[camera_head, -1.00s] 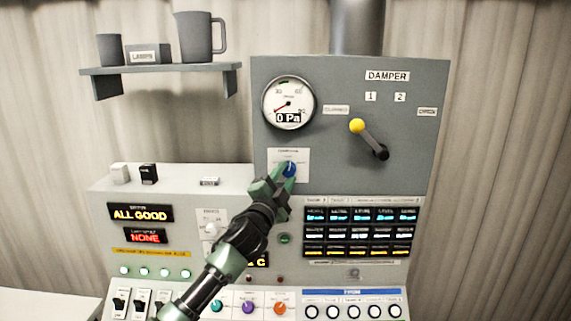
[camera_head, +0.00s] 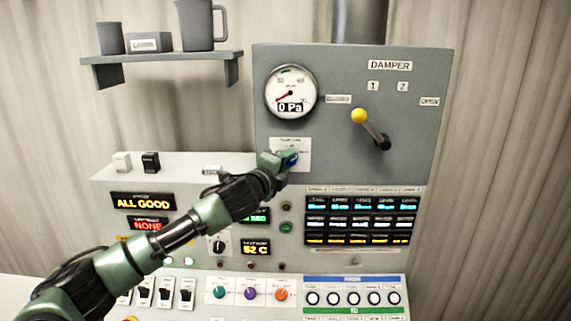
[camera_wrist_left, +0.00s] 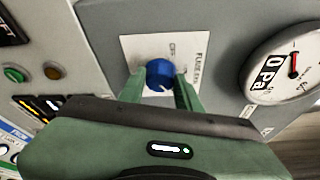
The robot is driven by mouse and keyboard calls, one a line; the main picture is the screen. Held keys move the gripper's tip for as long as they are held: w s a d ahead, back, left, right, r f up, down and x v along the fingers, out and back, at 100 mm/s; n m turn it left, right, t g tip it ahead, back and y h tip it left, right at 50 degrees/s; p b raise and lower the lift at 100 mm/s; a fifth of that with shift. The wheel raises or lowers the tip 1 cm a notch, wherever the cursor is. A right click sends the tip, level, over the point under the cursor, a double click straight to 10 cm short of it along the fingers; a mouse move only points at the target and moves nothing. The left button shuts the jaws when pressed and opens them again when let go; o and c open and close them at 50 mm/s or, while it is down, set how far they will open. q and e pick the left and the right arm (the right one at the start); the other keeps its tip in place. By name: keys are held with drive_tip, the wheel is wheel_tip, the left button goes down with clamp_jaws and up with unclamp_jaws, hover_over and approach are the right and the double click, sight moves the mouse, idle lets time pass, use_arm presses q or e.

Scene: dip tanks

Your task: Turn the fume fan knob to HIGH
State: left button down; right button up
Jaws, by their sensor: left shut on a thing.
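The blue fume fan knob (camera_wrist_left: 160,74) sits on a white label plate (camera_wrist_left: 130,48) on the grey upright panel. In the left wrist view my left gripper (camera_wrist_left: 160,86) has one green finger on each side of the knob and is shut on it. A white pointer mark shows on the knob's lower part in that view. In the head view the gripper (camera_head: 285,160) covers most of the knob (camera_head: 291,159) and part of the plate. The label words are only partly readable. My right gripper is not in view.
A round gauge (camera_head: 291,92) reading 0 Pa is just above the plate. A yellow-tipped damper lever (camera_head: 359,116) is to the right. Below are lit displays (camera_head: 361,219), coloured knobs (camera_head: 250,293) and switches (camera_head: 164,292). A shelf (camera_head: 160,62) with a jug hangs upper left.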

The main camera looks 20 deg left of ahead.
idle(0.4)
use_arm(q)
drive_tip(key=c, duration=1)
unclamp_jaws()
drive_tip(key=shift+s+f+b, duration=0.1)
drive_tip(key=shift+s+b, duration=0.25)
drive_tip(key=shift+s, duration=0.05)
drive_tip(key=s+b, duration=0.2)
drive_tip(key=s, duration=0.4)
drive_tip(key=shift+s+a+r+b, duration=0.4)
drive_tip(key=shift+a, duration=0.05)
